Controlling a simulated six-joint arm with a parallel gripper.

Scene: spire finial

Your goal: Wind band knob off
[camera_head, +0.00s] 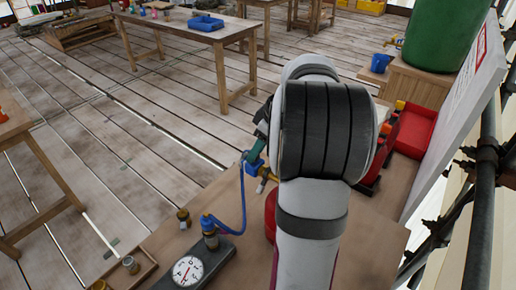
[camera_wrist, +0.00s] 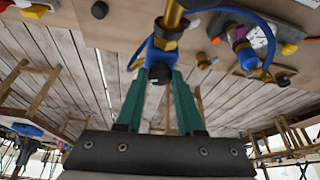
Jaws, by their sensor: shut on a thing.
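A blue band fitting (camera_wrist: 163,55) sits on a brass stem (camera_wrist: 173,14) in the wrist view, with a black knob (camera_wrist: 160,74) on the side facing me. My gripper (camera_wrist: 160,82) has teal fingers shut on the black knob, one on each side of it. In the head view my gripper (camera_head: 261,140) shows only in part behind my white arm. The blue fitting (camera_head: 254,162) is just below it there, at the bench's left edge, with a brass piece (camera_head: 263,180) beside it. The knob itself is hidden in the head view.
A blue hose (camera_head: 243,205) runs from near the fitting to a gauge box (camera_head: 190,268) on the bench (camera_head: 160,235). Small brass parts (camera_head: 183,215) stand nearby. A red bin (camera_head: 415,130) is at right. Open plank floor (camera_head: 150,120) lies to the left.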

